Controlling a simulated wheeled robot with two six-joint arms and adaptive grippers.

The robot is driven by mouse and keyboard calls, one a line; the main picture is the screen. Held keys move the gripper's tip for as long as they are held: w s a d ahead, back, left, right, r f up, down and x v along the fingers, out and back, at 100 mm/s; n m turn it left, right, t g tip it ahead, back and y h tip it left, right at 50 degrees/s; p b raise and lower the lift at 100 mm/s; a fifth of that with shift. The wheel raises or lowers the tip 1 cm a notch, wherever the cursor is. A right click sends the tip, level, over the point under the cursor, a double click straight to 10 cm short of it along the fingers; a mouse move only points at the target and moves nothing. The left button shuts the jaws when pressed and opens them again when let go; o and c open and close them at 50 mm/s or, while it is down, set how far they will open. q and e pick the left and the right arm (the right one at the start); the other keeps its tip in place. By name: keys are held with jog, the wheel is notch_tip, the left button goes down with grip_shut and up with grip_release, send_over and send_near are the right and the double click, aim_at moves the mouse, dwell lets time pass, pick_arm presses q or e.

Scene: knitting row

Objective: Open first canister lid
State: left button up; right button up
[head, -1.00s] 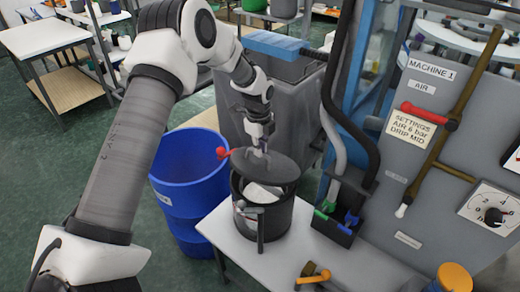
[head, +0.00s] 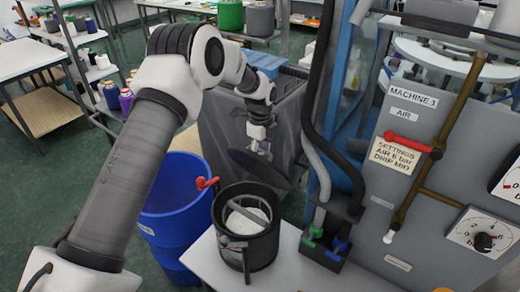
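The first canister (head: 262,255) is a dark round pot on the light table, at the lower middle of the head view. Its top is open and a pale content shows inside. A bar-like part runs across its mouth and down its front. The dark round lid (head: 250,168) is off the canister, tilted, above and behind its rim. My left gripper (head: 262,152) is at the lid's upper side and appears shut on its handle; the fingertips are small and partly hidden. My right gripper is not in view.
A blue barrel (head: 165,225) with a red handle (head: 207,183) near its rim stands left of the canister. A large grey bin (head: 222,135) is behind. The grey machine panel (head: 375,215) and a small dark holder (head: 322,252) with coloured parts are to the right.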

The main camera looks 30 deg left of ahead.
pick_arm(q)
jog(key=shift+s+a+r, duration=0.2)
jog(key=shift+s, duration=0.05)
jog(key=shift+w+r, duration=0.1)
jog(key=shift+r, duration=0.05)
jog(key=w+r+p, duration=0.4)
jog(key=w+r, duration=0.1)
jog(key=w, duration=0.2)
jog(key=shift+d+r+p, duration=0.15)
jog(key=shift+d+p, duration=0.15)
